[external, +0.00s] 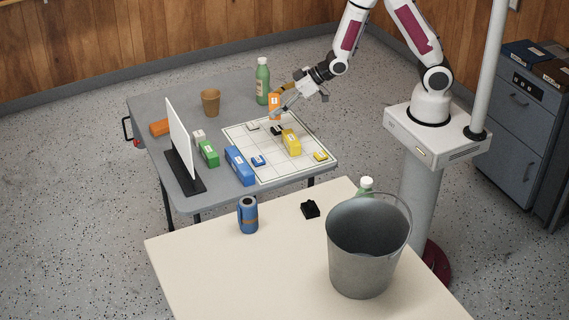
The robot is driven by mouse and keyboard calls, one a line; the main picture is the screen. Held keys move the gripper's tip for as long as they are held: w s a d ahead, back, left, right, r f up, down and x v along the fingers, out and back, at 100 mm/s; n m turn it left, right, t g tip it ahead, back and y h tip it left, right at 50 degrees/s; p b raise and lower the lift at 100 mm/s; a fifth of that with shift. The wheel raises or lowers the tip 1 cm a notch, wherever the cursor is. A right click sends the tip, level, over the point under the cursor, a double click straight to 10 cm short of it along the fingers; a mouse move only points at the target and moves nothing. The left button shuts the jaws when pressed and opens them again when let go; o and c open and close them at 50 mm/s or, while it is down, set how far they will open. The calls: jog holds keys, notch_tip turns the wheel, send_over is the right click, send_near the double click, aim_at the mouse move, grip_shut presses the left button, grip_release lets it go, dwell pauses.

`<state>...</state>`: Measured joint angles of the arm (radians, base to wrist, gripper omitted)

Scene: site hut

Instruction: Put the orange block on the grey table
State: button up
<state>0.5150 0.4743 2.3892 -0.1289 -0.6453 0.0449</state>
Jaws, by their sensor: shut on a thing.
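An orange block (273,101) with a pale label stands upright between the fingers of my gripper (279,104), which is shut on it. The block is at the back edge of the white grid board, right of the green bottle; I cannot tell whether it touches the board or hangs just above it. The grey table (158,101) carries the board. Another orange piece (161,127) lies flat on the table's left side, partly hidden by the white screen.
On the grey table are a green bottle (262,82), brown cup (211,102), white screen (181,140), green block (208,153), blue block (240,165) and yellow block (291,142). The grid board (275,168) holds small pieces. A bucket (368,245) stands on the cream table (210,280).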

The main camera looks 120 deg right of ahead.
jog(key=shift+d+f, duration=0.6)
jog(key=shift+d, duration=0.25)
jog(key=shift+d+f+n+y, duration=0.4)
jog(key=shift+f+n+y, duration=0.1)
jog(key=shift+f, duration=0.05)
jog(key=shift+w+f+n+t+y, duration=0.15)
jog(key=shift+f+n+t+y, duration=0.2)
jog(key=shift+f, duration=0.2)
jog(key=shift+w+a+f+n+y, duration=0.1)
jog(key=shift+f+n+y, duration=0.15)
jog(key=shift+n, duration=0.1)
jog(key=a+n, duration=0.1)
jog(key=a, duration=0.1)
jog(key=w+a+y, duration=0.1)
jog(key=a, duration=0.1)
jog(key=w+a+n+y, duration=0.1)
jog(key=a, duration=0.1)
jog(key=shift+r+n, duration=0.1)
jog(key=shift+n, duration=0.2)
jog(key=shift+d, duration=0.1)
jog(key=shift+f, duration=2.95)
